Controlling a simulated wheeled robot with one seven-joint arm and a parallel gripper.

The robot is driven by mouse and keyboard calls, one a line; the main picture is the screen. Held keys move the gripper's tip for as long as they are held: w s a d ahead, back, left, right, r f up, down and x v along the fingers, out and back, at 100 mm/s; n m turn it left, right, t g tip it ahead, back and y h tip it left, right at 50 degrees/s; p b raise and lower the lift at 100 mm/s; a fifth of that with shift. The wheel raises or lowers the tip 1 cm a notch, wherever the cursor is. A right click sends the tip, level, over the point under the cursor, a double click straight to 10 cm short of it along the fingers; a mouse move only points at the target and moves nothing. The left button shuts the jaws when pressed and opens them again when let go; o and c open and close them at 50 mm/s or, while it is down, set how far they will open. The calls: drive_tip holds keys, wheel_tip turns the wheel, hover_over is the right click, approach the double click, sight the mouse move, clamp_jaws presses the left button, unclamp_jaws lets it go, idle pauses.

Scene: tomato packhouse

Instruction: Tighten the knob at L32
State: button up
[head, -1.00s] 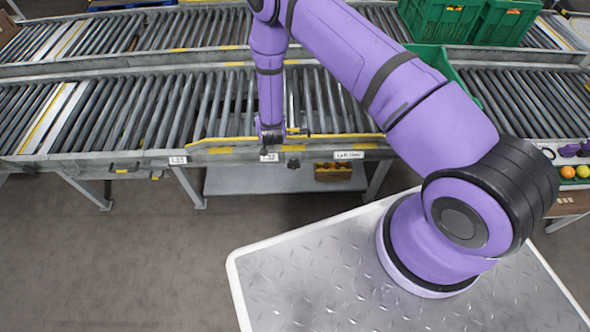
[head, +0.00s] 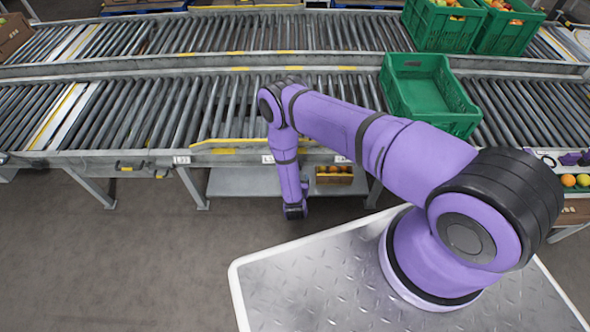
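A small white label (head: 268,159), which read as L32 in the earlier view, sits on the front rail of the near conveyor, just left of my arm. The dark knob beside that label is hidden behind my arm now. My gripper (head: 295,211) hangs at the end of the purple arm, lower than the rail in the picture and in front of the lower shelf. Its fingers are too small and dark to tell open from shut. Nothing can be made out in it.
Another label (head: 181,160), L31, is left along the rail, with a dark knob (head: 160,174) nearby. A lower shelf (head: 235,182) carries a box of orange fruit (head: 334,180). An empty green crate (head: 428,91) stands on the rollers. The floor at left is clear.

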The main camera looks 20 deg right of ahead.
drive_tip(key=x, duration=0.8)
drive_tip(key=shift+w+f, duration=0.1)
drive_tip(key=shift+w, duration=0.05)
drive_tip(key=shift+c, duration=0.2)
drive_tip(key=c, duration=0.9)
